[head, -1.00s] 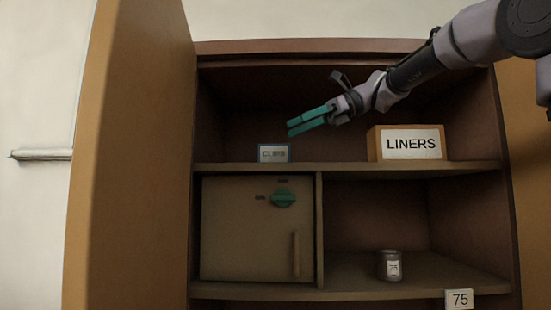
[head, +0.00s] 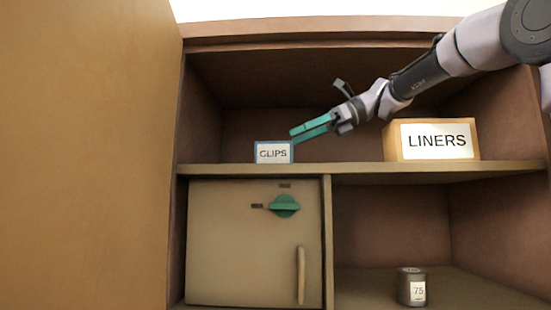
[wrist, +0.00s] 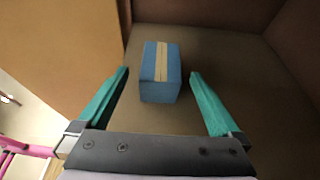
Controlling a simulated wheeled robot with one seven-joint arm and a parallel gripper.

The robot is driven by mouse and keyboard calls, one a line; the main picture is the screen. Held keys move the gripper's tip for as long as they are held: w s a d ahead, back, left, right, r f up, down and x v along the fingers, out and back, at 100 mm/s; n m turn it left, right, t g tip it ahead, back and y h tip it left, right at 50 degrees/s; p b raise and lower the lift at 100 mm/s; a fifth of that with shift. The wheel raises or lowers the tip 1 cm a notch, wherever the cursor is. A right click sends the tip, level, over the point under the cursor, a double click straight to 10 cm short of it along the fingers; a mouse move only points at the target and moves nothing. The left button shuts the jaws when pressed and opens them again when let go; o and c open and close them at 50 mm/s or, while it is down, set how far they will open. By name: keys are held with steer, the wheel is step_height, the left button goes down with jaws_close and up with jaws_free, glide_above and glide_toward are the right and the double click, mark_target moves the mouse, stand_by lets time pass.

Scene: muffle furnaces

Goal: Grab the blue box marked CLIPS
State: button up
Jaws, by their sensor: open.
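The blue box marked CLIPS (head: 273,152) stands on the upper shelf at the left, with its white label facing out. In the wrist view the blue box (wrist: 160,74) lies ahead, between the lines of the two fingers, with a pale strip along its top. My gripper (head: 312,130) is above and to the right of the box in the head view, its green fingers pointing left. In the wrist view my gripper (wrist: 160,85) is open and empty, with a finger on each side of the near end of the box. I cannot tell how far the fingertips are above the shelf.
An orange box marked LINERS (head: 432,140) stands on the same shelf (head: 350,168) to the right. Below are a closed compartment door with a green knob (head: 285,206) and a grey jar (head: 411,287) labelled 75. An open cabinet door (head: 85,150) stands at the left.

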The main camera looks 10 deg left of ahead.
mark_target(263, 151)
steer(key=x, duration=1)
steer(key=shift+a+f, duration=0.15)
steer(key=shift+f, duration=0.1)
steer(key=c, duration=1.4)
steer(key=shift+r, duration=0.15)
